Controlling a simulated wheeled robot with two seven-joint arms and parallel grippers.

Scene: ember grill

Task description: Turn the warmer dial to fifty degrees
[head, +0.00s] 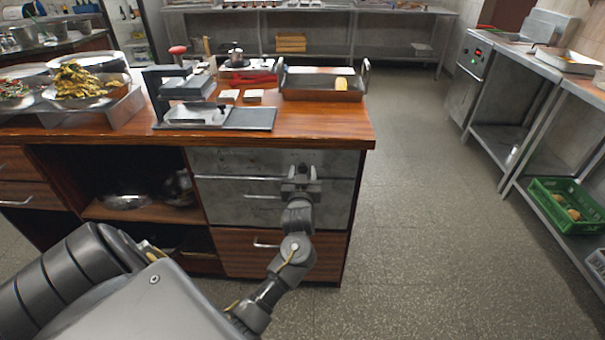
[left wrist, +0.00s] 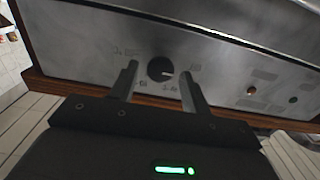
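The warmer dial (left wrist: 160,69) is a small round black knob on a grey metal panel (left wrist: 90,40), with small printed marks around it. A pale mark shows on the dial's right side in the left wrist view. My left gripper (left wrist: 159,75) is open, with one finger to each side of the dial in that view. A gap shows between the dial and each finger. In the head view my left gripper (head: 300,175) is in front of the metal drawer fronts (head: 225,163) under the counter and hides the dial. My right gripper is not in view.
The wooden counter (head: 320,125) overhangs the drawers and carries a tray (head: 310,92) and a slicer-like device (head: 190,110). A wooden drawer (head: 230,245) lies below. The floor to the right is clear. Two small round lights or buttons (left wrist: 292,99) sit on the panel.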

